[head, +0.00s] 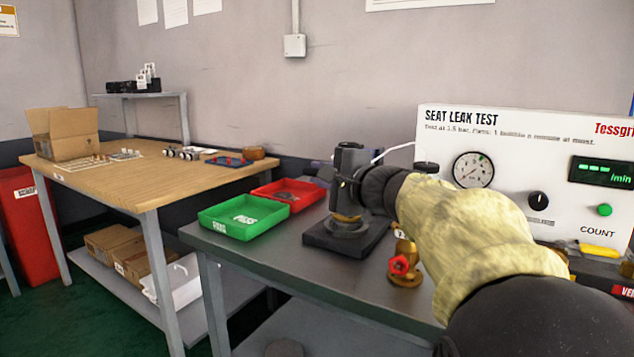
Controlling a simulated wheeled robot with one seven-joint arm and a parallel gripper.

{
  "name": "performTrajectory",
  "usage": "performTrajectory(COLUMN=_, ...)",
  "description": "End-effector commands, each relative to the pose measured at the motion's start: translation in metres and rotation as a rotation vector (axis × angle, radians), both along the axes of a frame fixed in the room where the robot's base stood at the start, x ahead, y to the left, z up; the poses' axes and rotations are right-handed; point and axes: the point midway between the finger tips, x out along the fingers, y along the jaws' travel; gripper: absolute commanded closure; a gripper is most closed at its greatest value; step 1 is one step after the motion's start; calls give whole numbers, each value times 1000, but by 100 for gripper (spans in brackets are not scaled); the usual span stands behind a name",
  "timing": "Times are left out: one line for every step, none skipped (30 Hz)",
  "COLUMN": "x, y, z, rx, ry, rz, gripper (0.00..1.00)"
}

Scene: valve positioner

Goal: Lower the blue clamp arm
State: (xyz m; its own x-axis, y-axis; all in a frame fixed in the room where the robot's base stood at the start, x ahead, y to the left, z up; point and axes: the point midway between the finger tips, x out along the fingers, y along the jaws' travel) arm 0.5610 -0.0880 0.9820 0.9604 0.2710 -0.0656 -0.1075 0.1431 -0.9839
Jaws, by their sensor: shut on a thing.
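My gripper (343,186) is dark and reaches in from the right, over the test fixture. It is shut at the top of the fixture, on what appears to be the blue clamp arm; the jaws and wrist hide the arm, so its angle cannot be told. The fixture has a black square base (318,240) on the grey bench. A brass ring or seat (347,222) shows just below the gripper. A small patch of blue-grey (323,170) shows behind the gripper; what it belongs to is unclear.
A green tray (225,222) and a red tray (305,198) stand left of the fixture. A brass valve with a red handle (399,264) stands close on its right. The white seat leak test panel (515,145) rises behind my arm. The grey bench front (290,268) is clear.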

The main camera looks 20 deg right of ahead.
Motion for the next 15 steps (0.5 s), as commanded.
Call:
performTrajectory(x=0, y=-1, z=-5, rx=0, ry=7, rz=-1, gripper=100)
performTrajectory(x=0, y=-1, z=-5, rx=0, ry=7, rz=-2, gripper=100)
performTrajectory(x=0, y=-1, z=-6, rx=0, ry=8, rz=-2, gripper=100)
performTrajectory(x=0, y=-1, z=-6, rx=0, ry=8, rz=-2, gripper=100)
performTrajectory(x=0, y=-1, z=-6, rx=0, ry=8, rz=-2, gripper=100)
performTrajectory(x=0, y=-1, z=-6, rx=0, ry=9, rz=-2, gripper=100)
performTrajectory(x=0, y=-1, z=-7, rx=0, ry=10, rz=-2, gripper=100)
performTrajectory(x=0, y=-1, z=-7, rx=0, ry=10, rz=-2, gripper=100)
performTrajectory(x=0, y=-1, z=-7, rx=0, ry=11, rz=-1, gripper=100)
performTrajectory(x=0, y=-1, z=-8, rx=0, ry=11, rz=-1, gripper=100)
performTrajectory(x=0, y=-1, z=-8, rx=1, ry=12, rz=-1, gripper=100)
performTrajectory(x=0, y=-1, z=-8, rx=1, ry=12, rz=-1, gripper=100)
performTrajectory(x=0, y=-1, z=-8, rx=1, ry=12, rz=-1, gripper=78)
performTrajectory(x=0, y=-1, z=-8, rx=1, ry=12, rz=-1, gripper=72)
performTrajectory(x=0, y=-1, z=-8, rx=1, ry=12, rz=-1, gripper=64)
